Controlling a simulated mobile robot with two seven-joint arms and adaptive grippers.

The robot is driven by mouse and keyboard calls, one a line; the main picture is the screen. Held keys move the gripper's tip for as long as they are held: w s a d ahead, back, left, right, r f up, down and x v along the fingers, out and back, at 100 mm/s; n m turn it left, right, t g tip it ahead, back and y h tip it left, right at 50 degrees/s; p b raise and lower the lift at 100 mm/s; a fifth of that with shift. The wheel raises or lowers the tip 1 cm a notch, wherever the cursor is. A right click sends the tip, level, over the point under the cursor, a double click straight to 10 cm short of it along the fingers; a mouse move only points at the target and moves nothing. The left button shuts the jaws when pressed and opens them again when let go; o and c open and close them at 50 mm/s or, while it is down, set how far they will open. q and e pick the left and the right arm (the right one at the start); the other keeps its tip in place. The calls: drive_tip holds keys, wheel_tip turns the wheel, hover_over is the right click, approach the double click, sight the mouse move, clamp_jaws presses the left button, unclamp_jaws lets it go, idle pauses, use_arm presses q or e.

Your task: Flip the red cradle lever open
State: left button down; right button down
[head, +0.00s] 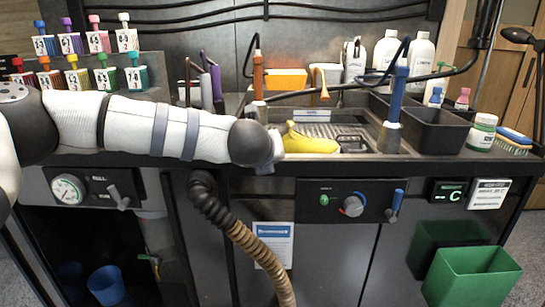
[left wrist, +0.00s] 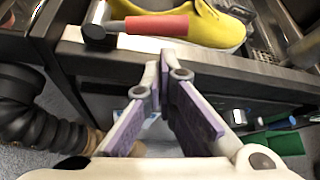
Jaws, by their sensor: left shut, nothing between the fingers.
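The red cradle lever (left wrist: 157,25) shows in the left wrist view as a red grip on a rod with a black end, lying across the front of the sink edge. The yellow sneaker (left wrist: 212,24) is just behind it. In the head view the sneaker (head: 312,143) lies in the sink, and I cannot make out the lever there. My left gripper (left wrist: 165,74) is shut and empty, its fingertips just on the near side of the lever; I cannot tell if they touch it. In the head view my left arm mostly hides this gripper. My right gripper is not in view.
A ribbed hose (head: 243,237) hangs below the counter near my left gripper. A blue-handled tool (head: 393,110) stands right of the sneaker, by a black bin (head: 438,130). Colored bottles (head: 98,42) stand at the back left. A green bin (head: 470,277) is at the lower right.

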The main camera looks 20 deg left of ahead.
use_arm(q)
drive_tip(key=x, duration=0.3)
drive_tip(key=shift+w, duration=0.1)
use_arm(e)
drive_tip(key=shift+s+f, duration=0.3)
